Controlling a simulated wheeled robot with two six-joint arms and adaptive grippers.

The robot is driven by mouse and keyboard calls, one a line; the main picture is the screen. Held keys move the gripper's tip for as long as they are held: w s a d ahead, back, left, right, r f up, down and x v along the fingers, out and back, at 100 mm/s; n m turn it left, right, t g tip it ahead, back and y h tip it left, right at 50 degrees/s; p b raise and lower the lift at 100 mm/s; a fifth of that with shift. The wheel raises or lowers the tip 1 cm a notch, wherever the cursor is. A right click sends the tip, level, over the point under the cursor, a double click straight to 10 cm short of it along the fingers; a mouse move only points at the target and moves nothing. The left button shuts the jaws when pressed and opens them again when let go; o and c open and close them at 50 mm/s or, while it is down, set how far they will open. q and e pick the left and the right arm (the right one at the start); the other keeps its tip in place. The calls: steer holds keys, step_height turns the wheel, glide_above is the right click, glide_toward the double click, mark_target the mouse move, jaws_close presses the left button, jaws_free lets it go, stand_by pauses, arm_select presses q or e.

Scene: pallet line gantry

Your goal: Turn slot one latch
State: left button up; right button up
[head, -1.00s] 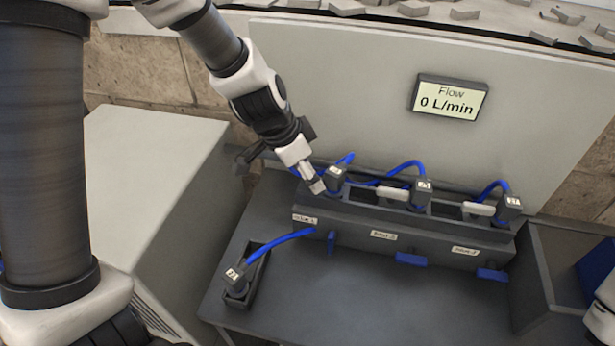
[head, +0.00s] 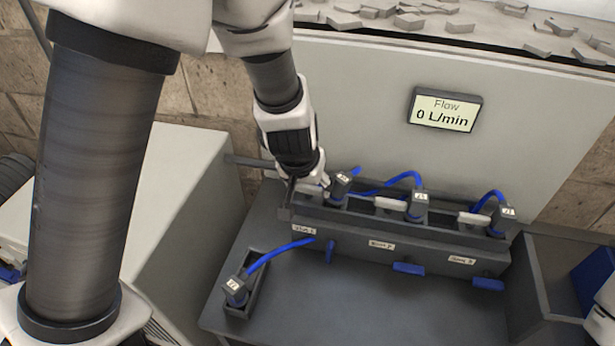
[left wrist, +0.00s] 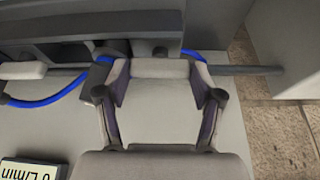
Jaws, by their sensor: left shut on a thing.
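A dark manifold (head: 345,214) holds three slots with labels on its front. My left gripper (head: 312,187) is at its left end, at slot one. It is shut on a pale bar, the slot one latch (left wrist: 160,68), which sits between the two fingers in the left wrist view. In the head view the gripper mostly hides this latch. A dark plug (head: 339,187) with a blue hose stands just right of the gripper. Similar pale latches lie at slot two (head: 390,203) and slot three (head: 473,218). My right gripper is out of view.
A spare plug (head: 236,287) sits in a small holder at front left. The flow display (head: 445,109) reads 0 L/min. The bench front is clear.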

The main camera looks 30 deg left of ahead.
arm_select(q)
steer(key=shift+r+n+p, duration=0.1)
steer(key=shift+n+p, duration=0.2)
steer(key=shift+n, duration=0.1)
steer(key=shift+w, duration=0.1)
steer(key=o, duration=1.1)
steer(key=shift+o, duration=0.2)
steer(key=shift+d+r, duration=0.1)
steer(key=shift+r, duration=0.35)
steer(key=v, duration=0.7)
steer(key=shift+f, duration=0.1)
